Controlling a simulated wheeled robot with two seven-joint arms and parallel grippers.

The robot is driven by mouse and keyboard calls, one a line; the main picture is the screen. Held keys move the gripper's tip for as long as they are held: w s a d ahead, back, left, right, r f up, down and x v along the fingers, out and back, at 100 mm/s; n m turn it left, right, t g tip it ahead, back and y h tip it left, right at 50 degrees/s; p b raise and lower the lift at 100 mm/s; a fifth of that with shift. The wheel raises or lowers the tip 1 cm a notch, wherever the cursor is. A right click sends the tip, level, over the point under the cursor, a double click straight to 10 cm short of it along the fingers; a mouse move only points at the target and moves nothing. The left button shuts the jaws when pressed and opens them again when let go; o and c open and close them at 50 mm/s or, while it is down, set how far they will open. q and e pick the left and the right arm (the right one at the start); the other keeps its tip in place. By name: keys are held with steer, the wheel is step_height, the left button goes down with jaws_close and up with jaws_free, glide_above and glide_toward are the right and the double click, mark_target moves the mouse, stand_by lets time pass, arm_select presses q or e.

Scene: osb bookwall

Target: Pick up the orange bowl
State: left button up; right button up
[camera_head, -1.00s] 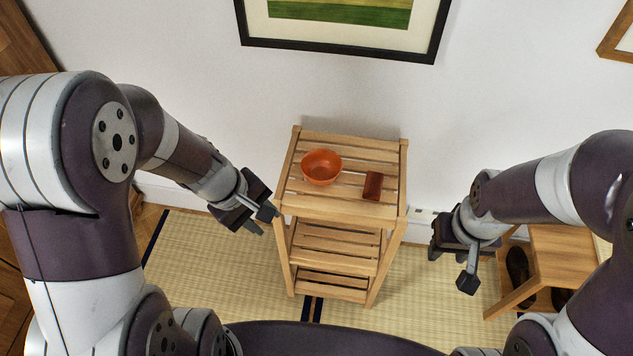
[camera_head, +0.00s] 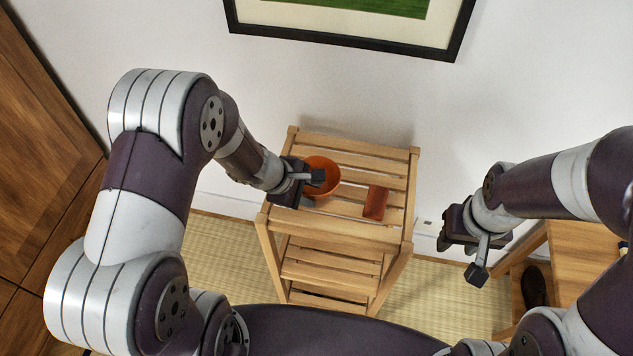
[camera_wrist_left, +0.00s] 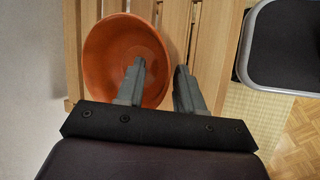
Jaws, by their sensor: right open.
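The orange bowl (camera_head: 324,171) stands upright on the top slats of the wooden shelf stand (camera_head: 345,232). My left gripper (camera_head: 313,188) is at the bowl's near left side. In the left wrist view, one finger of the left gripper (camera_wrist_left: 160,66) lies over the inside of the bowl (camera_wrist_left: 105,55) and the other lies outside its rim. The fingers are apart, with the rim between them; I see no clear contact. My right gripper (camera_head: 478,255) is open and empty, to the right of the stand.
A small reddish-brown block (camera_head: 375,202) lies on the top shelf, right of the bowl. The wall (camera_head: 520,80) with a framed picture (camera_head: 345,32) is close behind. A low wooden bench (camera_head: 580,265) with dark footwear (camera_head: 534,286) is at the right.

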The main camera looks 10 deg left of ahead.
arm_select(q)
steer(key=shift+r, duration=0.1)
jaws_close()
